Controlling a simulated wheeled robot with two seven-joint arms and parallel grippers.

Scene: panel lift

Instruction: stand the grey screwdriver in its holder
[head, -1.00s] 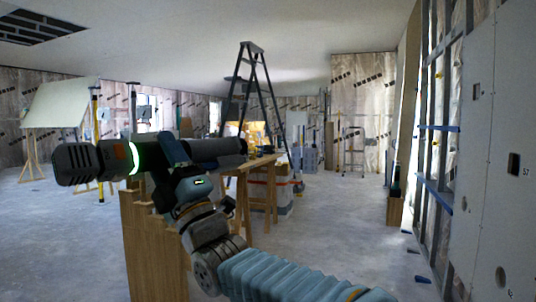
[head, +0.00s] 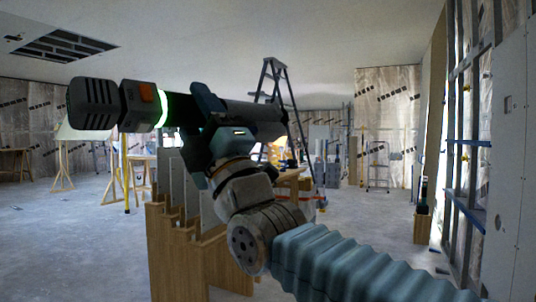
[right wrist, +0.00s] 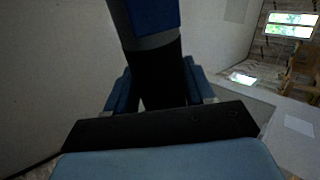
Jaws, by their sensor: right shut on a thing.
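A large dark tool that I take to be the grey screwdriver (head: 98,103) lies nearly level across the upper left of the head view. It has a ribbed grey end, an orange patch, a glowing green ring and a black shaft. My right gripper (head: 208,112) is shut on its black part, well above the floor. In the right wrist view the same black body (right wrist: 155,78) runs up between the dark blue fingers of my right gripper (right wrist: 160,92). I cannot pick out its holder with certainty. My left gripper is not in view.
A wooden rack (head: 175,255) with upright boards stands just below the tool. A small wooden box (head: 423,228) with a dark upright thing in it stands by the right wall frame (head: 468,165). A stepladder (head: 275,75) stands behind. The floor (head: 70,250) at left is clear.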

